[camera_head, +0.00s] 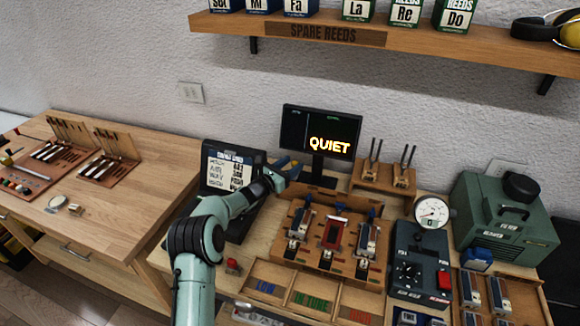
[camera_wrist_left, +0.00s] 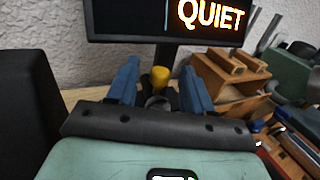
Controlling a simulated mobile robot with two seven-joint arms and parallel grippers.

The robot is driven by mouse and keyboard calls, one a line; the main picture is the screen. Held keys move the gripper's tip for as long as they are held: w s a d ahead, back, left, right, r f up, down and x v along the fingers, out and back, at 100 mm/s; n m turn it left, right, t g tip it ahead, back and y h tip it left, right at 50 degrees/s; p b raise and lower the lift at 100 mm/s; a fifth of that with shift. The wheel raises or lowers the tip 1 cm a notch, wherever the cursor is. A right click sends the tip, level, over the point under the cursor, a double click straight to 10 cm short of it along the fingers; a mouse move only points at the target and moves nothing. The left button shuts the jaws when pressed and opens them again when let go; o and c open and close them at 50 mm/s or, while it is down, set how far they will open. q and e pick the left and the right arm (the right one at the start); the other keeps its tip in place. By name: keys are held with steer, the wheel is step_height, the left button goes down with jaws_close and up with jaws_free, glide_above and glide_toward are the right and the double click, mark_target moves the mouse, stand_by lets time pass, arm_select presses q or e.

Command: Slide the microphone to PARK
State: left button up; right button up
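My left gripper (camera_head: 287,167) is beside the stand of the dark monitor (camera_head: 321,132), at the back of the bench. In the left wrist view its two blue fingers (camera_wrist_left: 160,88) are spread apart. A small yellow-topped piece with a grey part below it, perhaps the microphone (camera_wrist_left: 160,78), shows between the fingers, with gaps on both sides. I cannot tell how far beyond the fingertips it is. In the head view the gripper mostly hides that spot. I see no PARK mark. The monitor reads QUIET. My right gripper is not in view.
A dark display stand (camera_head: 229,170) is close on the left of my left gripper. A wooden reed fixture (camera_head: 327,228) is in front on the right. A wooden block with tuning forks (camera_head: 384,177) stands right of the monitor. A red button (camera_head: 233,265) is near my forearm.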

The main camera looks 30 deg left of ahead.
arm_select(q)
steer(key=s+a+b, duration=0.2)
steer(key=s+b, duration=0.2)
steer(key=s, duration=0.9)
steer(key=shift+s, duration=0.15)
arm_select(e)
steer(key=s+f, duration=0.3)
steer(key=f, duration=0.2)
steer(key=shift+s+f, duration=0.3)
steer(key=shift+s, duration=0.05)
